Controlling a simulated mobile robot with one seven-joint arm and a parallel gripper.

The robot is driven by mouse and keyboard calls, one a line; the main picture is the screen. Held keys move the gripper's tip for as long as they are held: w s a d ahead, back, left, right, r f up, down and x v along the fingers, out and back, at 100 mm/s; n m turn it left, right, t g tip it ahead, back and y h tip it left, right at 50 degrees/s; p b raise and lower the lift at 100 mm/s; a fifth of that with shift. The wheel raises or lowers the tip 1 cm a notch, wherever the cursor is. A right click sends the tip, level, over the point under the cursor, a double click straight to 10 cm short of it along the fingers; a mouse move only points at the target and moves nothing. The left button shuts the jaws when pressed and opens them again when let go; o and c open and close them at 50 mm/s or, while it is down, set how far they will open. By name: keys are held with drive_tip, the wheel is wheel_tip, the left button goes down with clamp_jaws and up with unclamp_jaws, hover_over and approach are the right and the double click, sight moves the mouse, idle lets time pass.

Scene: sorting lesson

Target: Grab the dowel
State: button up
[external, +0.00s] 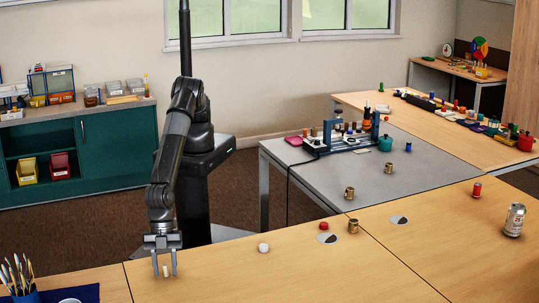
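A small pale peg, which looks like the dowel (165,271), stands on the front wooden table (260,280) at the lower left of the external view. My gripper (164,270) points down over it with its two fingers apart. The peg appears between the fingertips, with a small gap visible on each side. From this single view I cannot tell whether the peg is exactly between the fingers in depth.
A white round piece (263,247), a red cap (323,225) and a brass-coloured cylinder (353,226) stand to the right. A can (514,220) is at the far right. A brush cup (22,285) stands at the left. The front table's middle is clear.

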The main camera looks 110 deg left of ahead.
clamp_jaws()
idle(0.3)
